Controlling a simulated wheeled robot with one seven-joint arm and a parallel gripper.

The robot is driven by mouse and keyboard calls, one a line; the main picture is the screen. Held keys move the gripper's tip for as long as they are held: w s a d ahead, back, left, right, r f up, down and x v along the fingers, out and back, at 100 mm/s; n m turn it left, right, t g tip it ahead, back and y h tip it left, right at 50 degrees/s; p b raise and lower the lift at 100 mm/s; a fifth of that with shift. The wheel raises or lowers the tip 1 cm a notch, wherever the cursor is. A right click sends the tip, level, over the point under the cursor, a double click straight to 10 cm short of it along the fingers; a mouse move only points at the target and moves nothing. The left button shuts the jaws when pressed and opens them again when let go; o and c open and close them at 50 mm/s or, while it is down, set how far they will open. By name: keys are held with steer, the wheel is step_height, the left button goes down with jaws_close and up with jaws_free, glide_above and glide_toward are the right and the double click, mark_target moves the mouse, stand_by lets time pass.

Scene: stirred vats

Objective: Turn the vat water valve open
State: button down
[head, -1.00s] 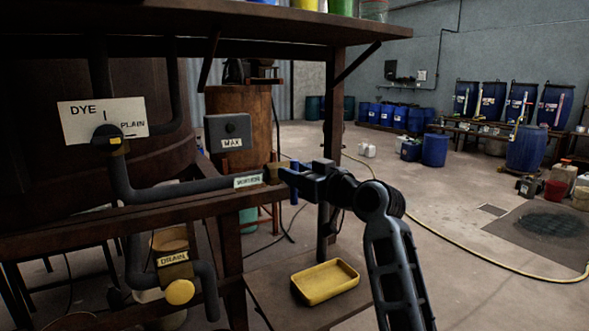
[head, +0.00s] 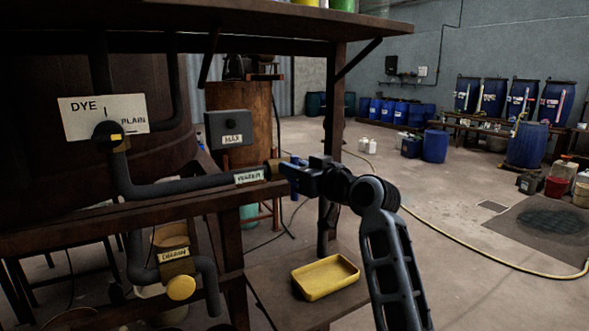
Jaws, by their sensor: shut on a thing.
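A dark pipe (head: 180,187) runs below the vat (head: 40,140) to a brass valve (head: 272,169) at its right end. A small label (head: 249,177) on the pipe beside it is too blurred to read surely. A blue handle (head: 295,193) shows at the valve's right side, partly hidden by the jaws. My gripper (head: 292,176) reaches in from the right and is shut on the blue handle, its jaws covering the handle's middle.
A dye/plain plate (head: 76,120), a grey box (head: 228,130) and a drain valve with yellow knob (head: 181,288) are left of my gripper. A yellow tray (head: 326,278) lies below.

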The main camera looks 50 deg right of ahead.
steer(key=shift+n, duration=0.4)
steer(key=n+b, duration=0.1)
steer(key=n, duration=0.1)
steer(key=a+n+g+b, duration=0.1)
steer(key=n, duration=0.1)
steer(key=shift+w+f+b, duration=0.1)
steer(key=shift+f+b, duration=0.1)
steer(key=shift+b, duration=0.15)
steer(key=n, duration=0.1)
steer(key=n+b, duration=0.1)
steer(key=n+h, duration=0.1)
steer(key=n, duration=0.1)
steer(key=shift+w+a+f+g, duration=0.15)
steer(key=shift+a+f+g, duration=0.15)
steer(key=shift+a+g, duration=0.1)
steer(key=n, duration=0.1)
steer(key=n+b, duration=0.1)
steer(key=n, duration=0.2)
steer(key=shift+a+f+g+h, duration=0.25)
steer(key=shift+f+g+h, duration=0.05)
steer(key=shift+f+g, duration=0.1)
steer(key=shift+f+n+h+b, duration=0.2)
steer(key=shift+n+h+b, duration=0.1)
steer(key=shift+n, duration=0.4)
steer(key=shift+f+n+h+b, duration=0.2)
steer(key=shift+n+h, duration=0.1)
steer(key=shift+n, duration=0.4)
steer(key=c, duration=1.1)
jaws_free()
